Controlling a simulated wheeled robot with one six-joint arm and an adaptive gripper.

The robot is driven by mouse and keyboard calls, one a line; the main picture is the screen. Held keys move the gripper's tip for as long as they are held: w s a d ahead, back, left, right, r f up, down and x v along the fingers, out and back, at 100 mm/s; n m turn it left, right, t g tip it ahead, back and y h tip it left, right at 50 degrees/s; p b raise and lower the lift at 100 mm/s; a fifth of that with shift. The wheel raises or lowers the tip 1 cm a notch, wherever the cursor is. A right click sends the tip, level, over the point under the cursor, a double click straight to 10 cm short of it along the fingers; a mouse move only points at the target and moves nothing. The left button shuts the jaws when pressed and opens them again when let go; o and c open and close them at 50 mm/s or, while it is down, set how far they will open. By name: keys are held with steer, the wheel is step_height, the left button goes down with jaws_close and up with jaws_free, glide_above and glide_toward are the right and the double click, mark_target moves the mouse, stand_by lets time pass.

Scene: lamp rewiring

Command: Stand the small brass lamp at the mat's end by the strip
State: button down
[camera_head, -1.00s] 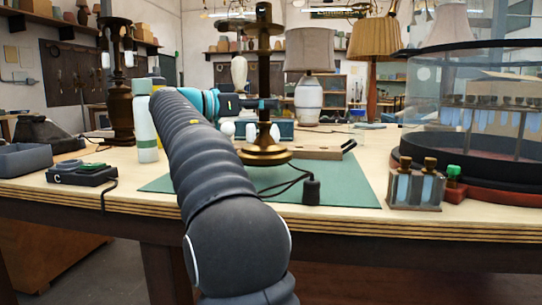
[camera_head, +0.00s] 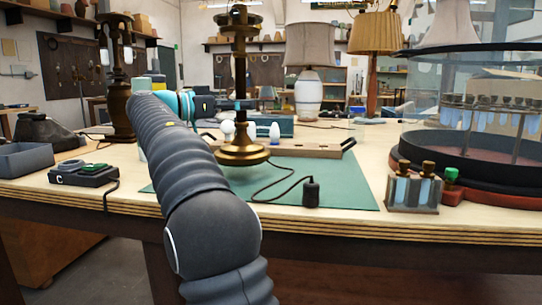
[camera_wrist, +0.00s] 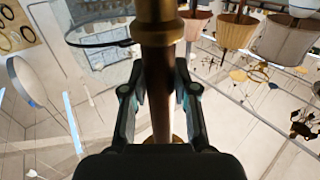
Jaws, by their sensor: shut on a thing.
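The small brass lamp (camera_head: 241,152) has a dark stem, a round brass base and no shade. My gripper (camera_head: 238,104) is shut on its stem. The wrist view shows the stem (camera_wrist: 162,100) between both fingers of my gripper (camera_wrist: 160,105). The lamp is upright, with its base over the back left part of the green mat (camera_head: 335,184); I cannot tell whether it touches. A dark cord runs from the lamp to a black plug (camera_head: 311,192) near the mat's front edge.
White bulbs (camera_head: 275,133) stand behind the lamp. A bottle (camera_head: 143,145) is partly hidden by my arm. A black device (camera_head: 84,176) lies at left. A rack of small bottles (camera_head: 414,190) and a glass enclosure (camera_head: 475,100) stand at right. The mat's right half is mostly clear.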

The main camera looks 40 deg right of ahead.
steer(key=w+a+p, duration=0.5)
steer(key=w+a, duration=0.3)
steer(key=w, duration=0.2)
steer(key=shift+a, duration=0.3)
stand_by(1.1)
steer(key=shift+s+f+b, duration=0.1)
steer(key=shift+f+b, duration=2.1)
steer(key=shift+f, duration=0.2)
stand_by(1.9)
steer(key=c, duration=0.8)
jaws_free()
steer(key=shift+f, duration=0.15)
